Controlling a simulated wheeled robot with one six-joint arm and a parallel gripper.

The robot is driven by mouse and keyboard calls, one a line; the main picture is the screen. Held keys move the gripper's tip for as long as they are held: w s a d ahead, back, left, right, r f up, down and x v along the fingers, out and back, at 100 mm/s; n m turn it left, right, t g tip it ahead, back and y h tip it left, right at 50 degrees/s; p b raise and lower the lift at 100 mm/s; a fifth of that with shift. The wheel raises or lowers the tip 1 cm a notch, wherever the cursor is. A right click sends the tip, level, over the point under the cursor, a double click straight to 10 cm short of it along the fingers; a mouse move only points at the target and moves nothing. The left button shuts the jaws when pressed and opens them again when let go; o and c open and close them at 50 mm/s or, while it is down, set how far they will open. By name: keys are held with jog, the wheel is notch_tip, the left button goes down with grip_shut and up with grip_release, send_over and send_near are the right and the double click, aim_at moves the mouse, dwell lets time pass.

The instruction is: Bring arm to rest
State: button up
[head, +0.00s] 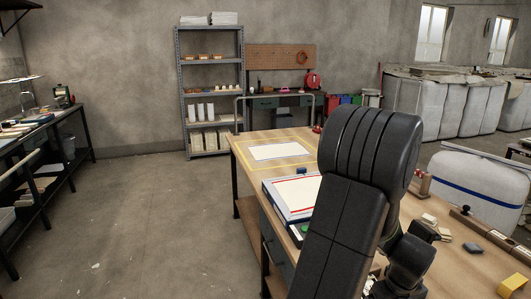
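My black arm rises in the right half of the head view, in front of the wooden table (262,140). Its links hide part of the table. The end of the arm is behind or below the links at the lower right, and I cannot make out my gripper's fingers. On the table lies a white sheet or cloth (281,152) inside a yellow outline. Nearer is a white board or box with a red line and blue edges (290,192), partly hidden by my arm.
Small blocks (443,234), a yellow block (513,285) and a wooden rail (490,230) lie at the table's right. A grey shelf (183,95) and a workbench (265,100) stand at the back. Another bench (40,125) is at left. The floor (150,220) between is clear.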

jog(key=shift+w+f, duration=0.2)
jog(key=shift+f, duration=1.1)
